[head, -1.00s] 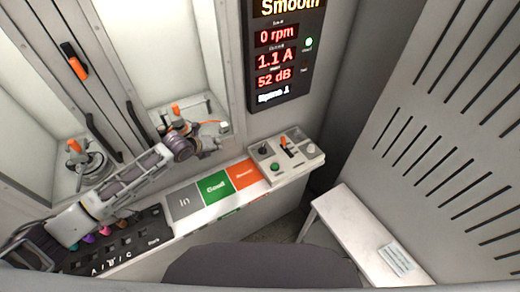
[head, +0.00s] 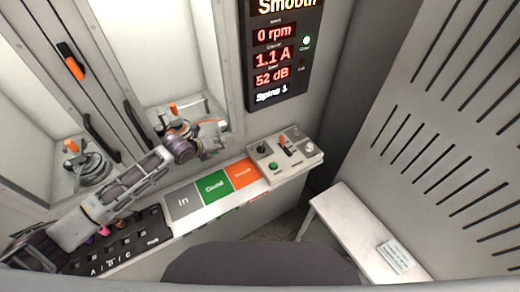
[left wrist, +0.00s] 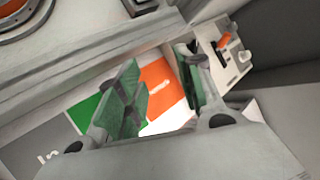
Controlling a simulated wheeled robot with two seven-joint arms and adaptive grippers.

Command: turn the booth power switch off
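The control box (head: 286,155) at the right end of the counter carries a switch with an orange lever (head: 283,140), a black knob and a green button (head: 273,166). No label reading booth power can be made out. The box and its orange lever (left wrist: 224,42) also show at upper right in the left wrist view. My left gripper (head: 212,138) is left of the box, apart from it, over the back of the counter. In the left wrist view its green-padded fingers (left wrist: 160,92) are spread with nothing between them. My right gripper is not in view.
A lit display (head: 278,50) on the wall reads 0 rpm, 1.1 A, 52 dB. Grey, green and orange sorting fields (head: 214,187) lie along the counter. Glazed booth compartments stand behind. A white bench (head: 352,232) and slatted wall (head: 450,130) are at right.

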